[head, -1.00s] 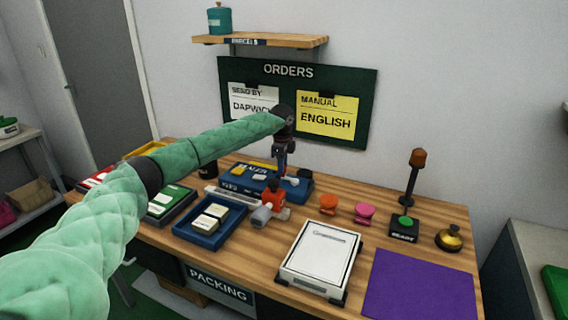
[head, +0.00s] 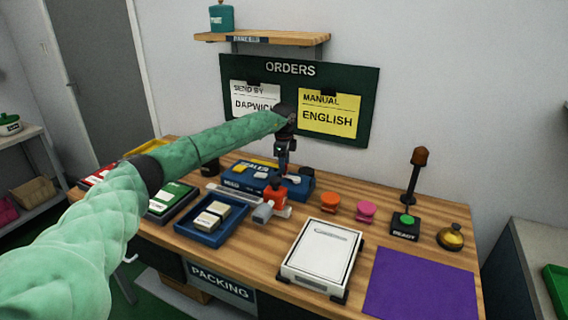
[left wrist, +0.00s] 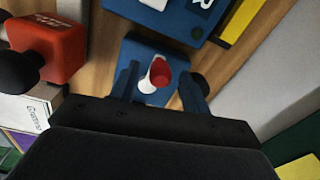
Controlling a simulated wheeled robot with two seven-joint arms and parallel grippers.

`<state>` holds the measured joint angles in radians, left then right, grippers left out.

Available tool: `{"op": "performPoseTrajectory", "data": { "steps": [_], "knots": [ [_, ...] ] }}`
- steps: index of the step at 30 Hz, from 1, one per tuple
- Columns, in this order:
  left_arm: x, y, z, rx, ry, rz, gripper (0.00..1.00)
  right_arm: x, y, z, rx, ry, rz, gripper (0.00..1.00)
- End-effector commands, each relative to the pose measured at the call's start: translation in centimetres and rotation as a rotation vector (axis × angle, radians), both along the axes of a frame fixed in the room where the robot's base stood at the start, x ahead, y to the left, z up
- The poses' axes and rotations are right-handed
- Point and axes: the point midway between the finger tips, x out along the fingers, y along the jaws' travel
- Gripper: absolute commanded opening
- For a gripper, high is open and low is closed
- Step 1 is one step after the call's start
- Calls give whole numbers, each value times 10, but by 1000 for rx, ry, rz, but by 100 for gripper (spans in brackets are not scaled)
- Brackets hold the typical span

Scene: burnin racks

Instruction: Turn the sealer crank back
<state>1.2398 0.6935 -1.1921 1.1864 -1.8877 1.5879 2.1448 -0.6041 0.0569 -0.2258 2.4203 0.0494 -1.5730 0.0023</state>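The blue sealer (head: 238,184) stands at the back left of the wooden table, with a smaller blue block at its right end. In the left wrist view that blue block (left wrist: 150,51) carries a short white and red upright piece (left wrist: 157,75), which looks like the crank's handle. My left gripper (head: 284,174) points down over this block. In the left wrist view its two fingers (left wrist: 160,88) are apart, one on each side of the handle, with small gaps showing. Whether they touch it is not clear. My right gripper is in no view.
A red-orange device (head: 274,194) with a grey cylinder stands just in front of the sealer. A blue tray (head: 193,232) with cards lies to its left. Orange and pink knobs (head: 330,203), a white scale-like box (head: 320,250) and a purple mat (head: 420,285) lie to the right.

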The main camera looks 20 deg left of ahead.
Motion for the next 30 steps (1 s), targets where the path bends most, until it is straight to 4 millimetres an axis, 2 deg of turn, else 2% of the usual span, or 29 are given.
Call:
{"op": "performPoseTrajectory", "data": {
  "steps": [7,15,21,30],
  "knots": [
    [0,0,9,0,-2,0,46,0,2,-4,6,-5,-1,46],
    [-1,-1,50,-1,-2,-1,46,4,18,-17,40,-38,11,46],
    [-2,-1,71,-1,-1,-1,46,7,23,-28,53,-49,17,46],
    [-3,0,78,0,0,0,46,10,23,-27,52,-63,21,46]
  ]
}}
